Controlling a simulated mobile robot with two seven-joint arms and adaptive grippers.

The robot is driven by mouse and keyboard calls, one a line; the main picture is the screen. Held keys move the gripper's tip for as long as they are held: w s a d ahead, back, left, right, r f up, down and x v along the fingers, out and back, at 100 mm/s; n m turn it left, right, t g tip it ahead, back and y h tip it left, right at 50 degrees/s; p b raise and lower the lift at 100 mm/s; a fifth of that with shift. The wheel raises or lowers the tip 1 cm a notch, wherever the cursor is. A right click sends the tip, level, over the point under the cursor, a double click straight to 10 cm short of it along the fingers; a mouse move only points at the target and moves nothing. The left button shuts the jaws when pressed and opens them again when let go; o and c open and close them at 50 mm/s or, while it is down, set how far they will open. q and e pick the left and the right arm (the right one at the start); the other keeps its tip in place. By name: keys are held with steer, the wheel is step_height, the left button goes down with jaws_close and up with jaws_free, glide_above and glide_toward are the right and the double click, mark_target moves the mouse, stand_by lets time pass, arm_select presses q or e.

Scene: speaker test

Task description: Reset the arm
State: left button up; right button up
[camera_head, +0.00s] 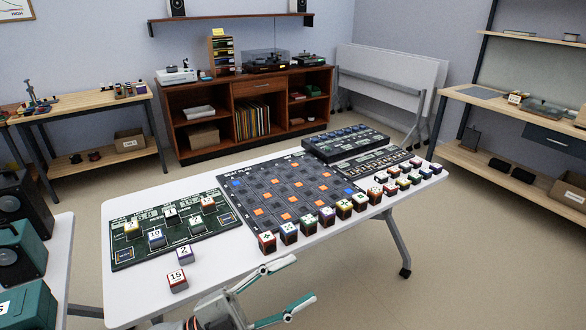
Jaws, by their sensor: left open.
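My left gripper (302,278) is at the bottom centre, in front of the near edge of the white table (225,270). Its two fingers are spread apart and point right, with nothing between them. Its arm is mostly cut off by the bottom edge of the picture. My right gripper is not in view.
A green board (180,244) with several numbered blocks lies on the table's left part. A dark grid board (285,190) lies in the middle, with a row of blocks along its near side. Loose blocks (177,281) stand near the gripper. Black speakers (22,203) stand at left.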

arm_select(q)
steer(key=w+a+f+n+t+y, duration=0.2)
steer(key=a+f+n+t+y, duration=0.5)
steer(key=a+f+n+y, duration=0.75)
steer(key=s+a+f+n+g+y, duration=0.1)
steer(key=s+a+f+n+g, duration=0.1)
steer(key=s+f, duration=0.4)
steer(key=s+a+f+n+g+y, duration=0.1)
steer(key=s+f, duration=0.5)
steer(key=f, duration=0.6)
steer(key=shift+s+a+f+n+g, duration=0.2)
steer(key=shift+a+n+g, duration=0.45)
steer(key=shift+a+g, duration=0.4)
steer(key=shift+a+y, duration=0.15)
steer(key=shift+y, duration=0.1)
